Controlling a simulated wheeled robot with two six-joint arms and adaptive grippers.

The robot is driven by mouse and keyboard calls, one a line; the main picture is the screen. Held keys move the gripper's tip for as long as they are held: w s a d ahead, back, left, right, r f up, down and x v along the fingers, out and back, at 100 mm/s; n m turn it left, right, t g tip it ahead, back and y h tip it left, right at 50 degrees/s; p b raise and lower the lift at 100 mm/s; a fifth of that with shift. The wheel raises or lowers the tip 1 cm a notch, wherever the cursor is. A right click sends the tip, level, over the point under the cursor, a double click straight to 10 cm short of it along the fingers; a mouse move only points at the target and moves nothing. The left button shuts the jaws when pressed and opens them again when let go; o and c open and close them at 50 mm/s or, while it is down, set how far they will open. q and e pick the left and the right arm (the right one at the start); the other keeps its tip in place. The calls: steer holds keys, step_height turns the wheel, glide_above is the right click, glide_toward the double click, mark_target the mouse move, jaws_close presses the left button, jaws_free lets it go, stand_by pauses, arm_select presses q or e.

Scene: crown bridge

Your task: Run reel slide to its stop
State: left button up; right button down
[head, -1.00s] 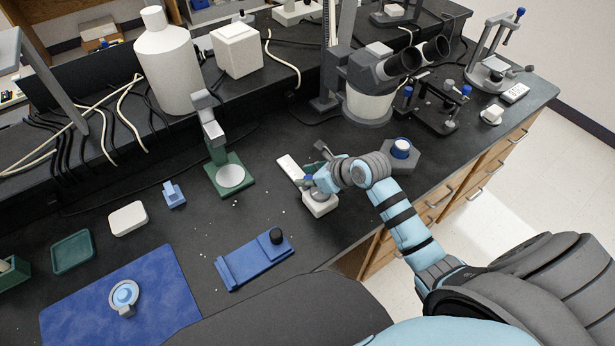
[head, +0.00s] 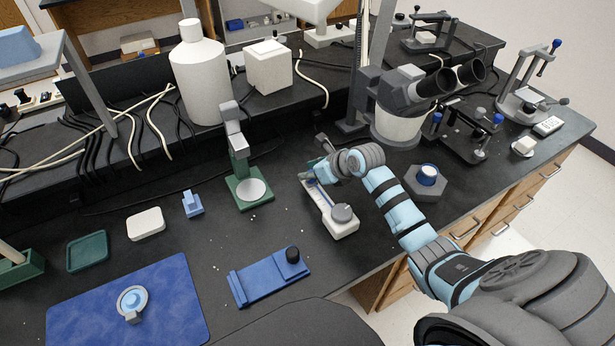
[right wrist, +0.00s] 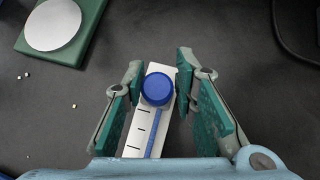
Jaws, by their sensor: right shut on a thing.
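The reel slide is a white rail (head: 318,202) on the black bench, with a grey round reel on a white block (head: 342,216) at its near end. In the right wrist view the rail (right wrist: 140,143) has a blue slot and black tick marks. A blue knob (right wrist: 157,89) sits close to the rail's far end, beyond the ticks, with a short white strip past it. My right gripper (right wrist: 157,88) is shut on the knob, its green-padded fingers on either side. In the head view the right gripper (head: 310,177) hides most of the knob. My left gripper is not in view.
A green stand with a white disc (head: 251,190) is just left of the slide. A blue plate with a black knob (head: 268,277) lies in front. A grey hexagonal base with a blue-ringed cap (head: 427,182) is to the right, and a microscope (head: 398,122) stands behind.

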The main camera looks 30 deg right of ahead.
steer(key=shift+a, duration=0.15)
steer(key=c, duration=1.4)
jaws_free()
steer(key=shift+w, duration=0.1)
steer(key=shift+s+r, duration=0.25)
steer(key=shift+s, duration=0.05)
steer(key=v, duration=1.1)
steer(key=shift+o, duration=0.2)
steer(key=shift+r, duration=0.1)
